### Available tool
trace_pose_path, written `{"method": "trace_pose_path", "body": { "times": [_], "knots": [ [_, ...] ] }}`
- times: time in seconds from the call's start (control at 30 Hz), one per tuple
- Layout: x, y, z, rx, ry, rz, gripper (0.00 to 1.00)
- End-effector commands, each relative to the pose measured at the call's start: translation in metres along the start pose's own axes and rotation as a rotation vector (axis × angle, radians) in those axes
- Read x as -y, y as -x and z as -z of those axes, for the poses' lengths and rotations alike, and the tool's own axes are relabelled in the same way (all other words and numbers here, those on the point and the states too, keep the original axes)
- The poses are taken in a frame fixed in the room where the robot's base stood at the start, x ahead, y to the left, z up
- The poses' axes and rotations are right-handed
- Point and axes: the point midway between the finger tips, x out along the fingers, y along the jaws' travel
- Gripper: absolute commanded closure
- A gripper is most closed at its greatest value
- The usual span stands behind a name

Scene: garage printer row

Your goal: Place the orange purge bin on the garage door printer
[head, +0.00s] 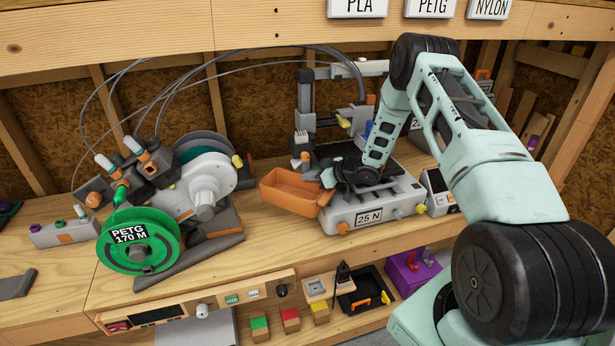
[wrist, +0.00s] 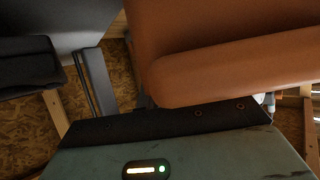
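The orange purge bin (head: 288,196) is an open-topped tray at the left front corner of a grey printer (head: 340,217) labelled "25 N". Its right end overlaps the printer's corner in the head view; I cannot tell whether it rests there or hangs above. My gripper (head: 329,179) is at the bin's right end, over the printer. In the wrist view the bin (wrist: 230,55) fills the upper right, close above my palm. The fingertips are mostly hidden, so their grip on the bin is unclear. No visible label marks this printer as the garage door one.
A green PETG spool (head: 138,246) and filament stand are left of the bin. A small grey control box (head: 440,191) stands right of the printer. Bare wooden bench (head: 262,243) lies in front of the bin. Coloured blocks and a purple box (head: 412,270) sit on the shelf below.

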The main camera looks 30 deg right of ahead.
Motion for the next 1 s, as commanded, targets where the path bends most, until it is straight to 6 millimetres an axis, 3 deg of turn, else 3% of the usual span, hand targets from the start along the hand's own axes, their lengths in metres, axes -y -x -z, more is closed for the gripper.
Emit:
{"method": "trace_pose_path", "body": {
  "times": [0.07, 0.17, 0.57, 1.0],
  "knots": [
    [0.000, -0.002, -0.003, -0.001, 0.000, 0.000, 1.00],
    [0.000, -0.001, -0.002, 0.000, 0.000, 0.000, 0.74],
    [-0.001, 0.003, 0.001, 0.001, 0.000, -0.002, 0.74],
    [-0.001, 0.087, -0.002, 0.001, 0.000, -0.004, 0.74]
  ]
}}
